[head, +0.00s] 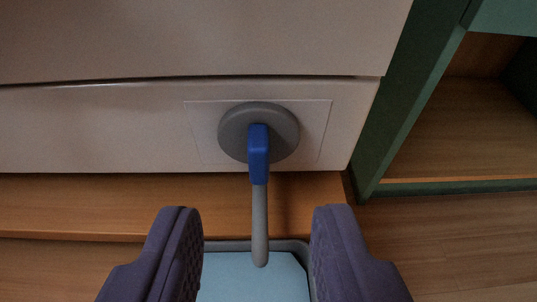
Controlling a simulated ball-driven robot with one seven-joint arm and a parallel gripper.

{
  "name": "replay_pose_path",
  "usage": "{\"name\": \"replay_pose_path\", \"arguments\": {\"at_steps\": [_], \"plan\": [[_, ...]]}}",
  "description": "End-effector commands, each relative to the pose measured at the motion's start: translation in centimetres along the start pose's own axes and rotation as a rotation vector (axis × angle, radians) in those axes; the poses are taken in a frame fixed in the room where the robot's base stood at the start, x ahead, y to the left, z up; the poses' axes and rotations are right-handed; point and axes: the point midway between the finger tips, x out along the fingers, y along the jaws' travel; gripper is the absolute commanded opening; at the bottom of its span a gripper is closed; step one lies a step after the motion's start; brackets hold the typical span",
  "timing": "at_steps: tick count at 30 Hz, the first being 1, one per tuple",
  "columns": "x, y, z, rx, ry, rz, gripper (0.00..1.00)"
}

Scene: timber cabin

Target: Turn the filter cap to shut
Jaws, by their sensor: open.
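The filter cap (234,131) is a round grey disc on a pale panel low on a white front. A blue grip (259,150) crosses its middle and points down in the picture. A grey rod (260,225) runs on from the blue grip toward me and ends between my fingers. My gripper (258,225) is open, with one dark purple finger on each side of the rod. Both fingers are apart from the rod and from the cap. Nothing is held.
The white front (90,130) has a seam above the cap. A wooden ledge (100,205) runs below it. A green frame (410,95) with an open wooden shelf (460,135) stands at the right. A light blue surface (230,280) with a grey rim lies below, between my fingers.

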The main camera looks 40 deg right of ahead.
Motion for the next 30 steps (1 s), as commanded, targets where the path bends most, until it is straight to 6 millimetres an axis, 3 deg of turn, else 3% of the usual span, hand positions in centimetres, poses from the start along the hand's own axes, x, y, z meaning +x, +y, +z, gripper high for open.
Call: {"name": "replay_pose_path", "arguments": {"at_steps": [5, 15, 26, 30], "plan": [[1.6, 0.0, 0.8, 0.002, 0.001, 0.001, 0.40], [7.1, 0.0, 0.7, 0.003, 0.001, 0.001, 0.40], [8.1, 0.0, 0.4, 0.001, 0.001, 0.000, 0.40], [8.0, 0.0, 0.4, 0.001, 0.001, 0.000, 0.13]]}}
